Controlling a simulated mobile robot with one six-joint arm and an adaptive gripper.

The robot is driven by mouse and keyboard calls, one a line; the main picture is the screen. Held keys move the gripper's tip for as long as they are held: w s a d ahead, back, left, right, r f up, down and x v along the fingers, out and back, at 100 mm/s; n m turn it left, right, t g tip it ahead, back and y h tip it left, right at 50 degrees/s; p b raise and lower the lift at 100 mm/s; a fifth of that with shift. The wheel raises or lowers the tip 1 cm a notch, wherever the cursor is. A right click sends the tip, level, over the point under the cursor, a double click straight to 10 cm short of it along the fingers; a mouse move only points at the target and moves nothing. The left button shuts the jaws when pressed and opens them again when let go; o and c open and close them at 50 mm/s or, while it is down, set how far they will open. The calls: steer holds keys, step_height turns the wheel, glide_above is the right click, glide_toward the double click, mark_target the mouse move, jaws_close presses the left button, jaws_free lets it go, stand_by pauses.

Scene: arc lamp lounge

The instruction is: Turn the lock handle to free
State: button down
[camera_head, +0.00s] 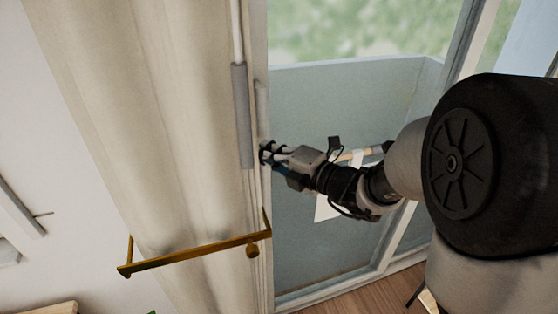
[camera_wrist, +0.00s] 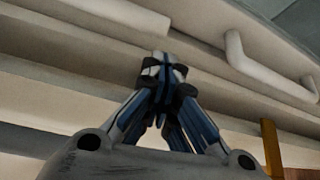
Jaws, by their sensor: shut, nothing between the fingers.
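A pale upright bar (camera_head: 261,108) sits on the edge of the door frame, just above my gripper (camera_head: 267,153) in the head view. In the wrist view, a pale bar (camera_wrist: 120,11) ends just above my fingertips (camera_wrist: 165,68), and a white U-shaped handle (camera_wrist: 270,70) stands out from the frame at right. I cannot tell for sure which of these is the lock handle. My gripper is shut and empty. Its tips are close to the frame; contact cannot be told.
A cream curtain (camera_head: 150,110) hangs at left, with a long grey rod (camera_head: 242,115) along its edge. A brass rail (camera_head: 195,255) juts out below my gripper and also shows in the wrist view (camera_wrist: 271,148). The glass door (camera_head: 340,110) lies behind my arm.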

steer(key=x, duration=0.3)
steer(key=shift+w+a, duration=0.15)
steer(key=shift+r, duration=0.1)
steer(key=shift+w+d, duration=0.1)
steer(key=shift+d, duration=0.3)
steer(key=shift+d+n+p, duration=0.15)
steer(key=shift+n+p, duration=0.2)
steer(key=shift+n, duration=0.05)
steer(key=w+d+r+n+h+p, duration=0.3)
steer(key=d+r+n+h+p, duration=0.4)
steer(key=d, duration=0.6)
steer(key=shift+w+r+n+h, duration=0.4)
steer(key=shift+r+n+h, duration=0.9)
steer(key=shift+r+n, duration=0.25)
